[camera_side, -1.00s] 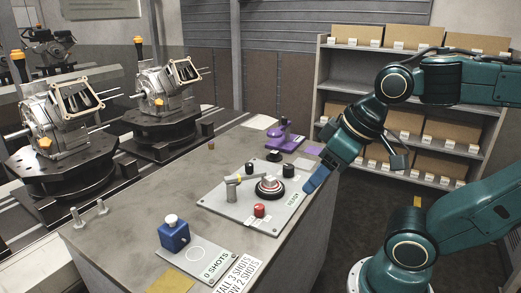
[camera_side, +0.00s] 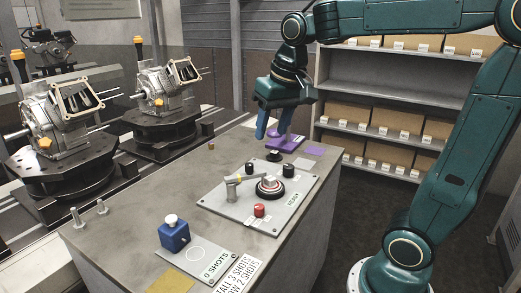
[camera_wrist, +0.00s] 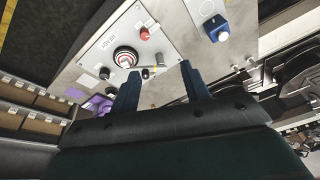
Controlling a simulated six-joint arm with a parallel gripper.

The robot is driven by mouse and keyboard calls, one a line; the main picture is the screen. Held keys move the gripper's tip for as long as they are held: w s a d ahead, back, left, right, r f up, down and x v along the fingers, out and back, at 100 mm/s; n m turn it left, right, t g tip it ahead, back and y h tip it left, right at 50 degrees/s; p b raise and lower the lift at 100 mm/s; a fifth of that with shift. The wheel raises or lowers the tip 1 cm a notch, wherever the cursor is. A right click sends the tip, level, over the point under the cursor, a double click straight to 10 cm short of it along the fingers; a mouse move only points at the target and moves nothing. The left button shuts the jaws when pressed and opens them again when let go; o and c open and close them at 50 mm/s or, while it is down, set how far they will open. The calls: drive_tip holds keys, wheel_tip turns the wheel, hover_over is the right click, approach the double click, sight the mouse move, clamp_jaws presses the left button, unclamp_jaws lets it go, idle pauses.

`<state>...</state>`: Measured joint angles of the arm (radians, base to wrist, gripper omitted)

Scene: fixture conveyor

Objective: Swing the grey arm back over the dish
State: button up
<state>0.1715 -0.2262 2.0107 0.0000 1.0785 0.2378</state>
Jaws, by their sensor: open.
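The grey arm (camera_side: 240,180) is a short bar on an upright post at the left of the light panel. It points right and slightly back, its tip near the dish's left edge in the side view; I cannot tell whether it overlaps the rim. The round dish (camera_side: 270,190) has dark, red and pale rings, with a small grey block on it; the wrist view shows the dish (camera_wrist: 126,57) too. My gripper (camera_side: 273,131) points down, open and empty, above the far end of the bench near the purple fixture. Its fingers (camera_wrist: 160,74) show apart in the wrist view.
The panel holds a red button (camera_side: 259,210) and black knobs (camera_side: 288,170). A purple fixture (camera_side: 290,142) stands behind it. A blue box (camera_side: 174,236) with a white knob is at the front left. The bench's left side is mostly clear. Shelves (camera_side: 390,80) stand behind.

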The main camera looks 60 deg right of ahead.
drive_tip(key=w+d+f+m+g, duration=0.2)
drive_tip(key=w+d+m, duration=0.1)
drive_tip(key=w+d, duration=0.4)
drive_tip(key=m+g, duration=0.1)
drive_tip(key=m, duration=0.2)
hover_over(249, 164)
wheel_tip(249, 164, down, 5)
drive_tip(key=shift+y, duration=0.3)
wheel_tip(249, 164, down, 14)
drive_tip(key=shift+r, duration=0.1)
drive_tip(key=shift+c, duration=0.3)
clamp_jaws()
